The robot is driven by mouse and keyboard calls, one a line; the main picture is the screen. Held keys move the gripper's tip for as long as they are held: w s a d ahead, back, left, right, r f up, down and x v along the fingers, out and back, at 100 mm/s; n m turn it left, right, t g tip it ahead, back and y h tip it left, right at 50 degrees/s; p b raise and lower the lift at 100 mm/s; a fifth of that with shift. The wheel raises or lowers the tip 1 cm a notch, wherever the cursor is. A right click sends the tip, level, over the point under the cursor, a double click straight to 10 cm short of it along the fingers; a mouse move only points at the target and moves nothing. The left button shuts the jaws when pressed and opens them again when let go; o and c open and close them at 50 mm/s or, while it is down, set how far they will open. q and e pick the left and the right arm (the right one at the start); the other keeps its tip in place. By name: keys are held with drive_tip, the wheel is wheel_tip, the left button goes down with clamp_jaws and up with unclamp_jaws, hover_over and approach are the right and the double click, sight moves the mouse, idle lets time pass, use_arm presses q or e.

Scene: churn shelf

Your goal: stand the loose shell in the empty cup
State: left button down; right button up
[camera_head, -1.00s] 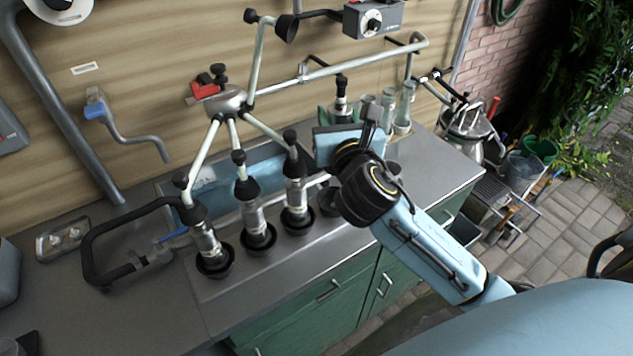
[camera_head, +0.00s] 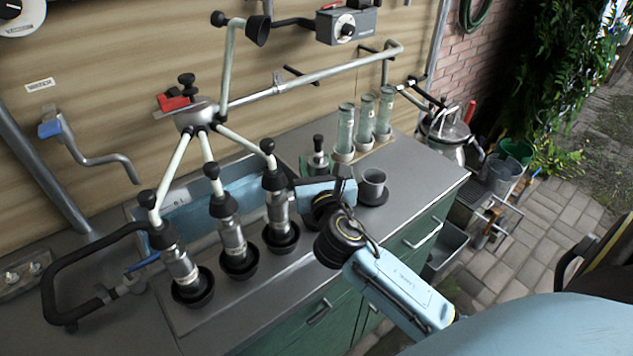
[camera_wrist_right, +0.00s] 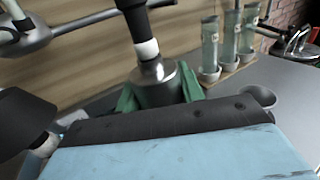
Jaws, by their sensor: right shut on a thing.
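The loose shell (camera_head: 318,160), a metal cylinder with a black and white neck, stands nearly upright in my right gripper (camera_head: 314,171). In the right wrist view the shell (camera_wrist_right: 158,84) sits between the green fingers, which are shut on it. Its lower end is hidden, so its height over the counter is unclear. Three shells (camera_head: 230,237) hang from the claw (camera_head: 197,116) and stand in black cups (camera_head: 239,264) in a row. My left gripper is not in view.
A grey mug (camera_head: 373,181) on a dark saucer stands just right of my gripper. Several glass tubes (camera_head: 365,119) stand in a rack behind it. The claw's pale arms and black hose (camera_head: 47,276) are at left. The counter (camera_head: 425,170) at right is clear.

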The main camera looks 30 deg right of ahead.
wheel_tip(320, 180, down, 3)
drive_tip(key=shift+r+b, duration=0.1)
drive_tip(key=shift+b, duration=0.5)
drive_tip(key=shift+f, duration=0.35)
drive_tip(key=shift+r, duration=0.15)
drive_tip(key=shift+f, duration=0.2)
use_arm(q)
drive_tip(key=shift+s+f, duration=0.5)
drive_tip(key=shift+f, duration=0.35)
use_arm(e)
drive_tip(key=o, duration=1.2)
drive_tip(key=shift+s+r, duration=0.1)
drive_tip(key=shift+r, duration=0.05)
drive_tip(key=v, duration=1.1)
drive_tip(key=shift+s+a, duration=0.2)
drive_tip(key=shift+s, duration=0.15)
